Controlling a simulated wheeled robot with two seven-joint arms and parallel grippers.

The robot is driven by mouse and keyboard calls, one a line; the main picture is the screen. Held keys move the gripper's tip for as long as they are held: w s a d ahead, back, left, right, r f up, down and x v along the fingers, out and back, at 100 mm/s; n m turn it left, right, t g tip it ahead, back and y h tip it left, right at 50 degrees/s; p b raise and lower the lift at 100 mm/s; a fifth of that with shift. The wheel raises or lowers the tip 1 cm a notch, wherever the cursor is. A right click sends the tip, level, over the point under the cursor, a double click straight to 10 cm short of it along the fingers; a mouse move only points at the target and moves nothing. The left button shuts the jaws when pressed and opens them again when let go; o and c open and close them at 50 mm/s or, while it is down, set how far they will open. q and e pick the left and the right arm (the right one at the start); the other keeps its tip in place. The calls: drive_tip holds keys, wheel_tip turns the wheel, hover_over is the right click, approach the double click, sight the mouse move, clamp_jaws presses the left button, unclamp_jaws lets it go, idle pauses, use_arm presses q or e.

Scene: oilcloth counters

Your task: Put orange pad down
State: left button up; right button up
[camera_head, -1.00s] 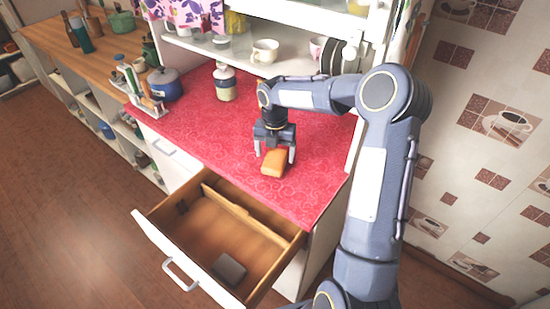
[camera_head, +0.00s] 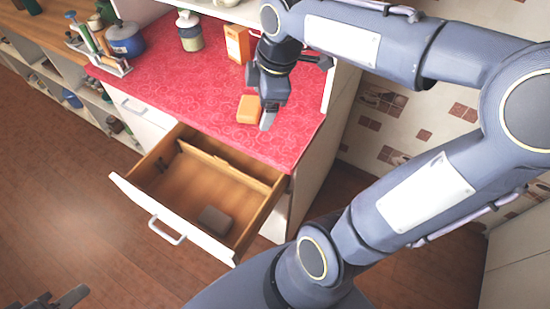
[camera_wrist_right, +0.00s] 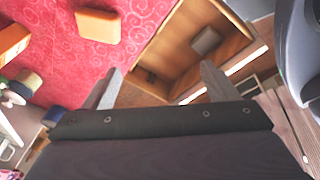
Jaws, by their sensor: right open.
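The orange pad (camera_head: 249,109) lies flat on the red counter cloth (camera_head: 185,88), near its right end. In the right wrist view the pad (camera_wrist_right: 98,25) lies at the upper left, outside the jaws. My right gripper (camera_head: 268,118) is beside the pad on its right in the head view. In the right wrist view my right gripper (camera_wrist_right: 160,90) is open, with nothing between its fingers. Part of my left gripper (camera_head: 55,300) shows at the lower left corner of the head view; its jaw state is unclear.
An open drawer (camera_head: 141,192) juts out below the counter and holds a grey-brown block (camera_head: 215,220). An orange box (camera_head: 237,44), a jar (camera_head: 190,32) and a blue pot (camera_head: 126,40) stand along the counter's back. The counter's middle is clear.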

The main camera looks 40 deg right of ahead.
drive_tip(key=s+a+f+m+t+y, duration=0.1)
drive_tip(key=s+a+f+m, duration=0.1)
drive_tip(key=s+m, duration=0.4)
drive_tip(key=s+a+f+m+t+y, duration=0.1)
drive_tip(key=s+a+f+m, duration=0.1)
drive_tip(key=s+a+m, duration=0.2)
drive_tip(key=s+m, duration=0.2)
drive_tip(key=m, duration=0.2)
drive_tip(key=shift+s+f+t+y, duration=0.2)
drive_tip(key=shift+f+t+y, duration=0.1)
drive_tip(key=shift+f+t, duration=0.1)
